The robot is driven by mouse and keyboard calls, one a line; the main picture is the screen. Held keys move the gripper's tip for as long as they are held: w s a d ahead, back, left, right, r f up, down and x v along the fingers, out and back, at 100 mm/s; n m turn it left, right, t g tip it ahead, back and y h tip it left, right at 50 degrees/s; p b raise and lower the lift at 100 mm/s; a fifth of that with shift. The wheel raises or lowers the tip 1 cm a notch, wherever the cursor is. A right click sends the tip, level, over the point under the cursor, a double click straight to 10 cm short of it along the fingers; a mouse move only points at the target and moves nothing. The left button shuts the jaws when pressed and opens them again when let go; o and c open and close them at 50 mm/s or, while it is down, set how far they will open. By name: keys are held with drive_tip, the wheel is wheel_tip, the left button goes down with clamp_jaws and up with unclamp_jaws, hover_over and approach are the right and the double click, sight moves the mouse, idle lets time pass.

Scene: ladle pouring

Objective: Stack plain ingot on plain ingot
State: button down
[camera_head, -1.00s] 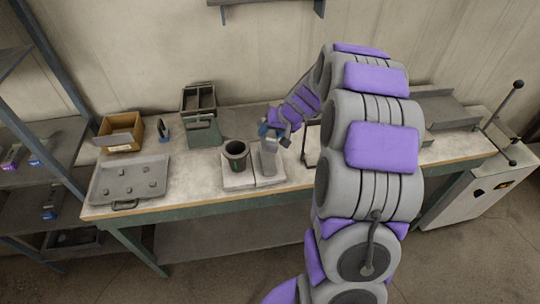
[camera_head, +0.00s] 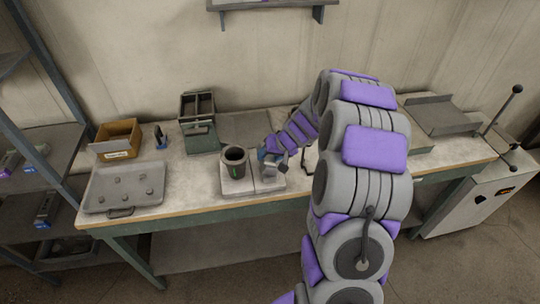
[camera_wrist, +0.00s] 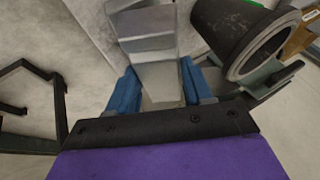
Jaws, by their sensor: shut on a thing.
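My gripper (camera_head: 272,160) is low over the right-hand pale slab on the bench. In the wrist view its two blue fingers (camera_wrist: 158,82) are shut on a plain grey ingot (camera_wrist: 155,78). A smooth grey metal block face (camera_wrist: 143,22) continues beyond the fingertips. I cannot tell for certain where the held ingot ends and another begins, or whether they touch. In the head view the fingers hide most of the ingot, and only a little grey metal shows at the slab.
A dark crucible (camera_head: 234,160) stands just left of my gripper, on the left slab (camera_head: 238,187); it is also close in the wrist view (camera_wrist: 235,35). A grey tray (camera_head: 100,200) with several lumps, a cardboard box (camera_head: 117,140) and a green toolbox (camera_head: 201,138) stand further left.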

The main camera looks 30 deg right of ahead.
drive_tip(key=shift+c, duration=2.3)
unclamp_jaws()
drive_tip(key=p+v, duration=0.3)
drive_tip(key=v, duration=0.9)
drive_tip(key=s+a+r+n+g, duration=0.2)
drive_tip(key=s+a+r, duration=0.1)
drive_tip(key=s+a, duration=0.5)
drive_tip(key=s+a+r+n+g, duration=0.1)
drive_tip(key=s+a+r+g, duration=0.15)
drive_tip(key=s+a, duration=0.55)
drive_tip(key=s+a+r+g+h, duration=0.1)
drive_tip(key=s, duration=0.8)
drive_tip(key=s+a+r+n+g+h, duration=0.1)
drive_tip(key=s+a+g+h, duration=0.1)
drive_tip(key=s, duration=0.7)
drive_tip(key=shift+s, duration=0.15)
drive_tip(key=shift+a, duration=0.2)
